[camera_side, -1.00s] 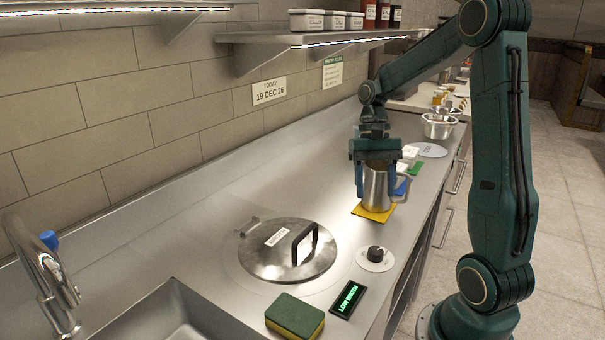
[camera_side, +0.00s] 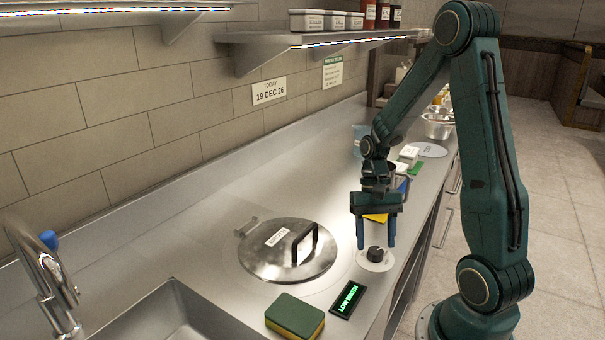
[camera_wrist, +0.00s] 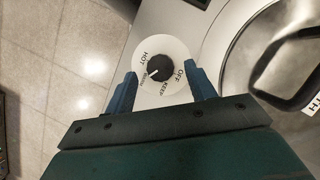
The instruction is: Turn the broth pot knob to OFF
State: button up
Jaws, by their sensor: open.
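The broth pot knob (camera_side: 376,254) is black on a round white dial plate (camera_side: 388,265) at the counter's front. In the wrist view, the knob (camera_wrist: 160,67) has a white pointer aimed lower-left, away from the OFF print at the right of the dial. My gripper (camera_side: 376,244) points down over the knob with fingers spread. In the wrist view, my gripper (camera_wrist: 161,80) has one finger on each side of the knob, with gaps and no visible contact. The lidded broth pot (camera_side: 268,262) is left of the knob.
The pot lid's black handle (camera_side: 304,243) stands up nearby. A sink (camera_side: 175,320) is at the lower left.

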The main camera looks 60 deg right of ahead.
jog(key=shift+x, duration=1)
jog(key=shift+c, duration=0.2)
jog(key=c, duration=0.9)
